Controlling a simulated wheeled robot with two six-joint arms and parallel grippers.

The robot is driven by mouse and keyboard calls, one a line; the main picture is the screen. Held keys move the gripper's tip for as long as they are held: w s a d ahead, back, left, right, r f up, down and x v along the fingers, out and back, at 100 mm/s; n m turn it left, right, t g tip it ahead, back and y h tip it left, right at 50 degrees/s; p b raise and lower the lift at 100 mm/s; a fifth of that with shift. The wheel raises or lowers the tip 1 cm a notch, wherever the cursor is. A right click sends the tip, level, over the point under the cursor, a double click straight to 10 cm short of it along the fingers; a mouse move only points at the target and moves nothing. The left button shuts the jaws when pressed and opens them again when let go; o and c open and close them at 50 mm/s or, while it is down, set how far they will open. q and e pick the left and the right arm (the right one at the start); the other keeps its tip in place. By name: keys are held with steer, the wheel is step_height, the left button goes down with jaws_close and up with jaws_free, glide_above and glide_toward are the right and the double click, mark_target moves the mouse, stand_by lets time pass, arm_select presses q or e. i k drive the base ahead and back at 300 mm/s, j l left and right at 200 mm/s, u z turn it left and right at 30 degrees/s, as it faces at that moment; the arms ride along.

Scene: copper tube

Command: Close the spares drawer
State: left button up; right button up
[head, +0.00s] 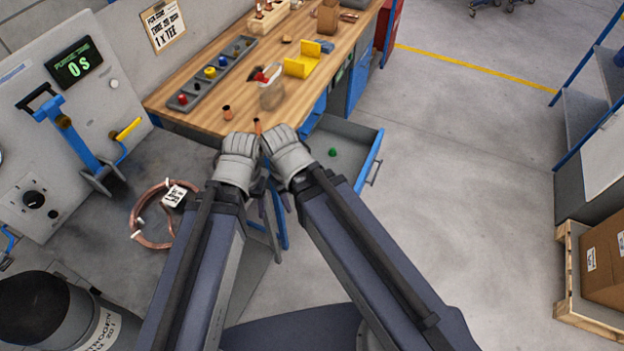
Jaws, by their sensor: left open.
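A small green part (332,152) lies on the drawer's grey floor. My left gripper (238,158) and my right gripper (287,152) are close together at the bench's front edge, just left of the open drawer. Both are seen from behind. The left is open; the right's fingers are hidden. Neither visibly touches the drawer front or handle.
A copper coil (137,212) lies at left below the control panel (50,130). Floor right of the drawer is clear.

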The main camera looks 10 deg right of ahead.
mark_target(357, 146)
steer(key=l+z, duration=0.6)
steer(key=z, duration=0.15)
